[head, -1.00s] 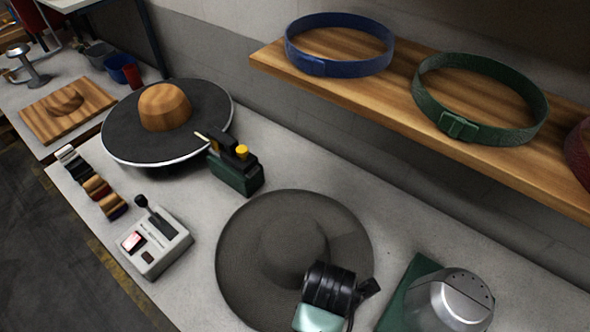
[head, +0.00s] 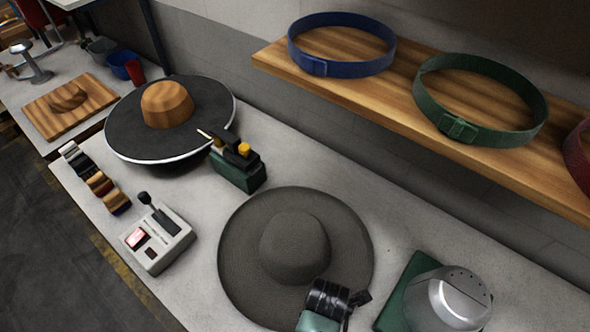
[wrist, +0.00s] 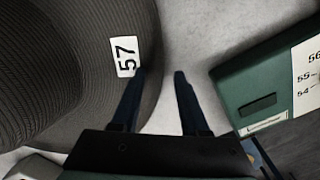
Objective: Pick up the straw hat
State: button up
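The straw hat (head: 288,240) is dark grey with a wide round brim and a domed crown. It lies on the grey bench, crown up, in the lower middle of the head view. In the wrist view the hat (wrist: 75,55) fills the left, with a white "57" label on its brim. My gripper (wrist: 160,73) is open. Its left fingertip overlaps the brim by the label, and its right fingertip is over bare bench, with the brim edge between them. I cannot tell whether the fingers touch the brim. In the head view my wrist hides the hat's near edge and the fingertips.
A green-based device with a silver dome (head: 445,300) stands close right of the hat. A small green tool (head: 238,168), a grey lever box (head: 158,238) and a round black stand with a wooden block (head: 168,104) are to the left. A wooden shelf (head: 400,95) with hatbands overhangs behind.

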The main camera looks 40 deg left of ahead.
grip_shut()
jog(key=shift+r, duration=0.15)
notch_tip(320, 180, up, 10)
dwell(0.6)
dwell(2.1)
